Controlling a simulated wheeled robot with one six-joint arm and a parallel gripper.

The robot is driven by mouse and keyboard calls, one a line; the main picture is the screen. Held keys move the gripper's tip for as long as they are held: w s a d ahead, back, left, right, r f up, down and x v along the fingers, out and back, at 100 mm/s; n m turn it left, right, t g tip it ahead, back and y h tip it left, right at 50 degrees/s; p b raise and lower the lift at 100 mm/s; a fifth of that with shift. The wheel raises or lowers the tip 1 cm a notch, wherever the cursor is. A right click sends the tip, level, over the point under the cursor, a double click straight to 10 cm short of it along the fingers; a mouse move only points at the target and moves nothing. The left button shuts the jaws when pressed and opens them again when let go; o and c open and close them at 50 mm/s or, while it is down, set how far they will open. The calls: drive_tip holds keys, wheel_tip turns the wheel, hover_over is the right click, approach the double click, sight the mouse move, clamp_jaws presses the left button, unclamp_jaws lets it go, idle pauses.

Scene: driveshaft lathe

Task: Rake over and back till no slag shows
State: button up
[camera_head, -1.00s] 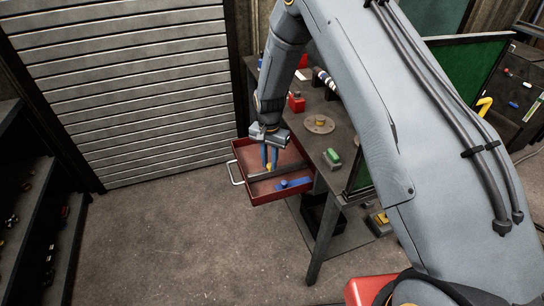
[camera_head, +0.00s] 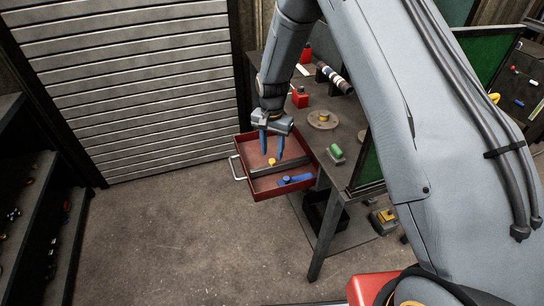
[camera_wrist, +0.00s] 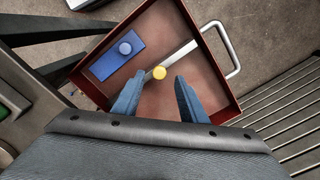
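My gripper (camera_head: 273,155) points down over an open red drawer (camera_head: 263,197), its two blue fingers spread apart with nothing between the tips. The wrist view also shows the open fingers (camera_wrist: 157,92). A small round yellow piece (camera_head: 272,162) is just below the fingertips, close to the drawer's grey divider bar (camera_head: 264,172). In the wrist view the yellow piece (camera_wrist: 160,72) overlaps the bar's edge; I cannot tell whether it rests on or beside it. A blue block with a round knob (camera_head: 295,180) lies in the other compartment. I see no rake or slag in any view.
The drawer's handle (camera_head: 237,168) sticks out to the left. The dark workbench (camera_head: 345,120) holds a red block (camera_head: 299,97), a round plate with a yellow hub (camera_head: 323,118) and a green piece (camera_head: 336,153). A slatted shutter (camera_head: 130,85) stands behind; the floor at front left is clear.

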drive_tip(key=shift+r+b, duration=0.55)
drive_tip(key=shift+r, duration=1.75)
drive_tip(key=shift+s, duration=0.1)
